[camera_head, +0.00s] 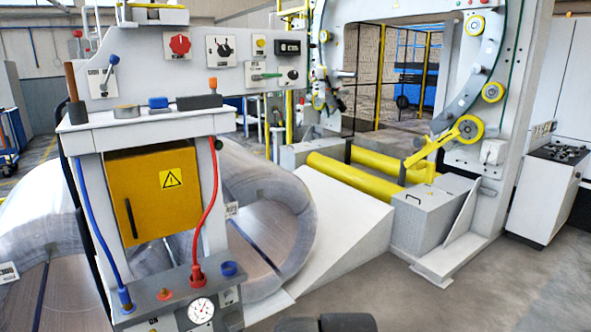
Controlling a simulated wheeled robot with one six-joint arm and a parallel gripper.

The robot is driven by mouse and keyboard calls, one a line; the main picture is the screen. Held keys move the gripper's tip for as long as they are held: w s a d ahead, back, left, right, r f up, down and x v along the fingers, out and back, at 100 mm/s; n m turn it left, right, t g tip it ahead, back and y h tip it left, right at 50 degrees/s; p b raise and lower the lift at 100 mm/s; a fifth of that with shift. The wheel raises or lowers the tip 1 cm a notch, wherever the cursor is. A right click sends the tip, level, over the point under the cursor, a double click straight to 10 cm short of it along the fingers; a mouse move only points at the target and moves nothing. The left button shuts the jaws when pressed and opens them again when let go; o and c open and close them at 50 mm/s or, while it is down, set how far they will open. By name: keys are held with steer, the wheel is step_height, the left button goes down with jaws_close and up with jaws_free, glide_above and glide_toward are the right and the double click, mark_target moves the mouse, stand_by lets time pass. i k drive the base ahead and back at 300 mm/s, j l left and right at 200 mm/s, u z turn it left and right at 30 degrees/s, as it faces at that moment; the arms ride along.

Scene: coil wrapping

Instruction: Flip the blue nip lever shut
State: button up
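A small lever with a bluish tip (113,60) sticks up and to the right from a pale plate at the left end of the grey control panel (200,88). It is small here, and I cannot tell for sure that it is the blue nip lever or whether it is open or shut. Two dark rounded parts, which seem to be of my gripper (322,323), show at the bottom edge, cut off by the frame. They are well apart from the panel. Whether the fingers are open or shut is not clear.
The panel also bears a red knob (180,44), a black rotary switch (221,46) and a green lever (266,76). Below are a yellow box (152,192), a red hose (210,215) and wrapped coils (258,190). A white ramp (340,225) stands right; grey floor is clear front right.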

mark_target(113, 60)
steer(key=u, duration=1.1)
